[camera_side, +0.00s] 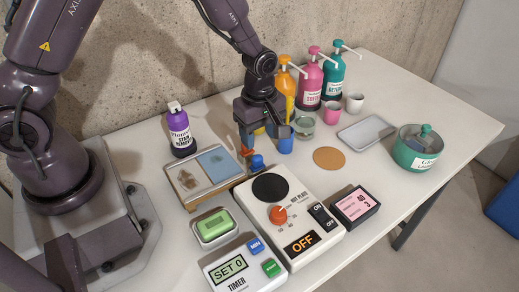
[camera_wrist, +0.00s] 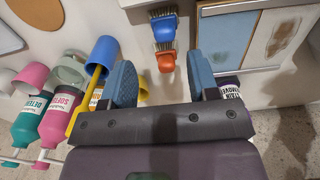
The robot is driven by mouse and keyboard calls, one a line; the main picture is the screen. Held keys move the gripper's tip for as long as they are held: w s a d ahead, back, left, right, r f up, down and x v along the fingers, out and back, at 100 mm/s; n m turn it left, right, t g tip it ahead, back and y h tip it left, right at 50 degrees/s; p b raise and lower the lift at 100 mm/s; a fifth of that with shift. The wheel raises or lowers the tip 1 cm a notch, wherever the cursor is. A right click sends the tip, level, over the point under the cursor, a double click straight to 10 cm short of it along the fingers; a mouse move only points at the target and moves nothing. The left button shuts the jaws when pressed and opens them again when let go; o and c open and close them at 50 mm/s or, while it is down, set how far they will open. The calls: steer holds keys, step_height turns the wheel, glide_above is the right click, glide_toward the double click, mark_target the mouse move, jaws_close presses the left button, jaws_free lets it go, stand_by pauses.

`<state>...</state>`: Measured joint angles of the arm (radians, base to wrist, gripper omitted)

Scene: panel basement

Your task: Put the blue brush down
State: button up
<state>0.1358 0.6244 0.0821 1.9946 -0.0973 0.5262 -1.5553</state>
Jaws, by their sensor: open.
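The blue brush (camera_wrist: 164,27) shows in the wrist view at the top, with dark bristles toward the picture's top edge; in the side view the blue brush (camera_side: 257,162) is by the hot plate's back corner. An orange brush (camera_wrist: 166,62) is just below it in the wrist view, between the blue brush and my wrist. My gripper (camera_wrist: 164,78) is open, its two blue-padded fingers apart with nothing clasped between them. In the side view my gripper (camera_side: 264,138) is low over the table, close behind the brushes. I cannot tell its exact height.
A framed board (camera_side: 205,174) with a stained and a blue panel is left of the brushes. The hot plate (camera_side: 318,218) is in front. A blue cup (camera_side: 285,145) with a yellow handle stands close to the right. Pump bottles (camera_side: 310,82) stand behind. A cork disc (camera_side: 329,158) lies right.

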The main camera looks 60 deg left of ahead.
step_height(320, 180, up, 5)
step_height(320, 180, up, 14)
steer(key=r+m+t, duration=0.1)
steer(key=m+t, duration=0.2)
steer(key=m, duration=0.6)
glide_above(260, 155)
steer(key=s+a, duration=0.1)
steer(key=s, duration=0.6)
steer(key=s+a+r+m+t, duration=0.1)
steer(key=s+r+m+t, duration=0.1)
steer(key=s+r+m, duration=0.3)
steer(key=s+m, duration=0.4)
steer(key=s, duration=0.1)
steer(key=shift+s+a+t, duration=0.2)
steer(key=shift+s+t, duration=0.1)
steer(key=shift+o, duration=0.4)
steer(key=shift+f, duration=0.1)
